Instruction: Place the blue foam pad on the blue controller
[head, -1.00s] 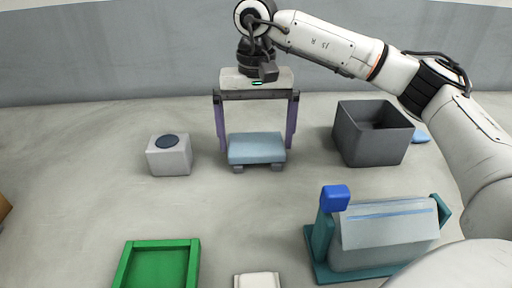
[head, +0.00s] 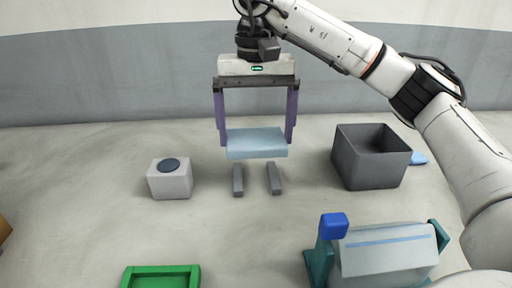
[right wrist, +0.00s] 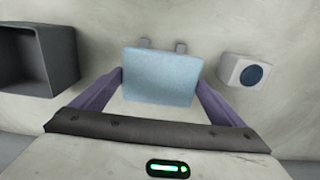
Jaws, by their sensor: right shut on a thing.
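The blue foam pad (head: 257,144) is a flat light-blue block. My right gripper (head: 257,138) is shut on it, with one purple finger at each side. The pad hangs roughly level above two grey rails (head: 238,181). It also shows between the fingers in the right wrist view (right wrist: 162,77). A blue flat object (head: 418,158) lies partly hidden behind the dark grey bin at the right; it may be the blue controller, but I cannot tell for certain. My left gripper is not in view.
The open dark grey bin (head: 346,166) stands right of the pad. A white block with a dark round top (head: 170,184) stands left. A teal stand (head: 320,265) with a blue cube (head: 334,226) and a green tray (head: 162,270) are nearer. Floor between them is clear.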

